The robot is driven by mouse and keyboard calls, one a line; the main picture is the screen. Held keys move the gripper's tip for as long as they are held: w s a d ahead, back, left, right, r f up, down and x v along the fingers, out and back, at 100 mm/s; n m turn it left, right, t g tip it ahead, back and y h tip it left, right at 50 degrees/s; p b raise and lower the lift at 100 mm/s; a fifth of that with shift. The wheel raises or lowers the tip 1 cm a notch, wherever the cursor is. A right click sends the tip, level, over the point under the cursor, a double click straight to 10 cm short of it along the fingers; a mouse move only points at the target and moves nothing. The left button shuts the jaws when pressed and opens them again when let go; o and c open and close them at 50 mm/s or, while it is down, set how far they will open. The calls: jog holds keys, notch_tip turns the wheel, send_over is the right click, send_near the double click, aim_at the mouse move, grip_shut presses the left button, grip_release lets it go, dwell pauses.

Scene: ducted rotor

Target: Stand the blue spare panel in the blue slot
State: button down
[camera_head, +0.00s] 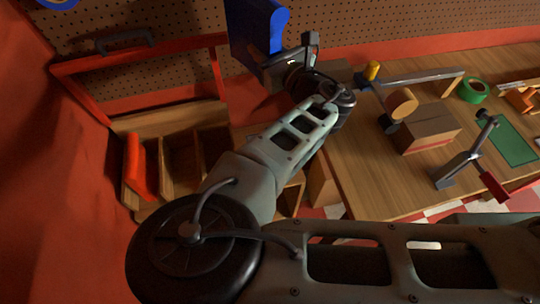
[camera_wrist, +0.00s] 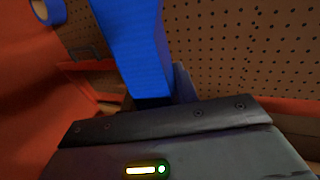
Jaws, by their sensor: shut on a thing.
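The blue spare panel (camera_head: 252,28) is held up in front of the pegboard, near the top of the head view. My gripper (camera_head: 286,62) is shut on its lower part. In the wrist view the panel (camera_wrist: 135,45) rises from between the jaws, its top cut off by the frame edge. A wooden rack with dividers (camera_head: 195,155) stands at lower left in the head view, below and left of my gripper. A red panel (camera_head: 137,168) stands in its left part. I cannot make out a blue-marked slot; my arm hides some of the rack's right side.
A red frame with a dark handle (camera_head: 125,40) stands behind the rack. The wooden bench (camera_head: 375,180) at right carries a block (camera_head: 430,128), green tape (camera_head: 473,90), a green mat (camera_head: 512,140) and a red-handled clamp (camera_head: 470,165). A blue ring (camera_wrist: 48,10) is at upper left.

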jog(key=d+f+b, duration=0.1)
jog(key=f+b, duration=0.9)
jog(key=f, duration=0.4)
jog(key=w+d+f+b, duration=0.1)
jog(key=f+b, duration=0.9)
jog(key=f, duration=0.5)
jog(key=w+d+f+b, duration=0.1)
jog(key=f+b, duration=0.8)
jog(key=f, duration=0.6)
jog(key=shift+w+d+f+b, duration=0.1)
jog(key=shift+w+f+b, duration=0.15)
jog(key=shift+b, duration=0.15)
jog(key=shift+f, duration=0.1)
jog(key=shift+f, duration=0.1)
jog(key=c, duration=1.1)
grip_release()
jog(key=shift+o, duration=0.2)
